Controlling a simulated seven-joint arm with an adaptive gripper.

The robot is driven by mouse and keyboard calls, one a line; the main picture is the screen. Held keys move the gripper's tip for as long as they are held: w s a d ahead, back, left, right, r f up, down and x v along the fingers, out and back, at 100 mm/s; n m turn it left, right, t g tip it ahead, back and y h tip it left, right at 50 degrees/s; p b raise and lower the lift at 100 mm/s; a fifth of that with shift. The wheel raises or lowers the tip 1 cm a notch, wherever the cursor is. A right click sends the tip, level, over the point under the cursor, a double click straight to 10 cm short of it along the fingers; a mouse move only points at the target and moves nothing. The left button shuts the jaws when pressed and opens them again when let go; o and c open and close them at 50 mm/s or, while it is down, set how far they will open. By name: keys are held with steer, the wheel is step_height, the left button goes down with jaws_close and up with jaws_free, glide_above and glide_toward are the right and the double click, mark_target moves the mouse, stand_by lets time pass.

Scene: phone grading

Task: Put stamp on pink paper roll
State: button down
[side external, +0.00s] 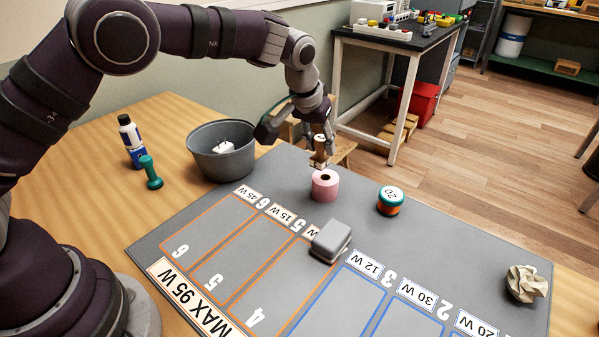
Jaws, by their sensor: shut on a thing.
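The pink paper roll (325,190) stands upright on the grey mat (440,225), near its far edge, with its dark centre hole showing on top. My gripper (320,147) points down just above and behind the roll. It is shut on the stamp (319,158), a small brown wooden piece with a paler lower end. The stamp is upright, and its lower end is at the roll's back upper rim in the picture. I cannot tell whether the two touch. The fingers partly hide the stamp.
A grey pot (222,155) with a white item, a teal dumbbell-shaped object (151,173) and a blue bottle (131,142) stand left. A grey box (331,241), a teal-and-orange round container (391,200) and crumpled paper (525,283) lie on the mat.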

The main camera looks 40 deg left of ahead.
steer(key=shift+w+d+f, duration=0.1)
steer(key=shift+w+d, duration=0.1)
steer(key=shift+w, duration=0.8)
steer(key=shift+f, duration=1.7)
steer(key=c, duration=0.9)
jaws_free()
steer(key=shift+f, duration=0.1)
